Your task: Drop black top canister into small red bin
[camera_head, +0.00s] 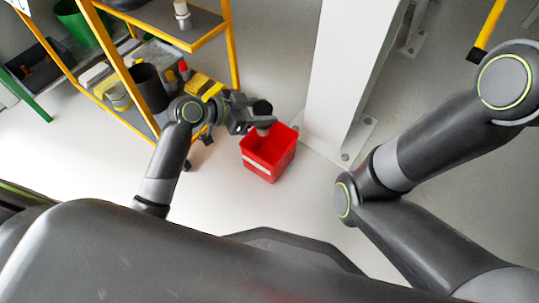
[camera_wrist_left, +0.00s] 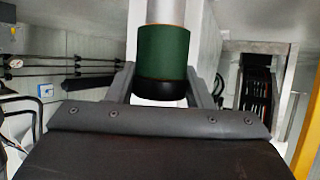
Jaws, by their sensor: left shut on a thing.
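The black top canister (camera_head: 262,107) is in my left gripper (camera_head: 256,118), which is shut on it. In the head view, its black top faces up and its lighter lower end shows below the fingers, over the back rim area of the small red bin (camera_head: 283,163). The bin stands on the floor, and the part of its inside that shows looks empty. In the left wrist view, the canister (camera_wrist_left: 163,53) appears between the fingers (camera_wrist_left: 164,85) with a dark green band and a black end. My right arm shows at the right, but its gripper is out of view.
A yellow-framed shelf cart (camera_head: 229,50) with containers stands left of the bin. A white column (camera_head: 345,70) with a bolted base rises close behind and right of the bin. The floor in front of the bin is clear.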

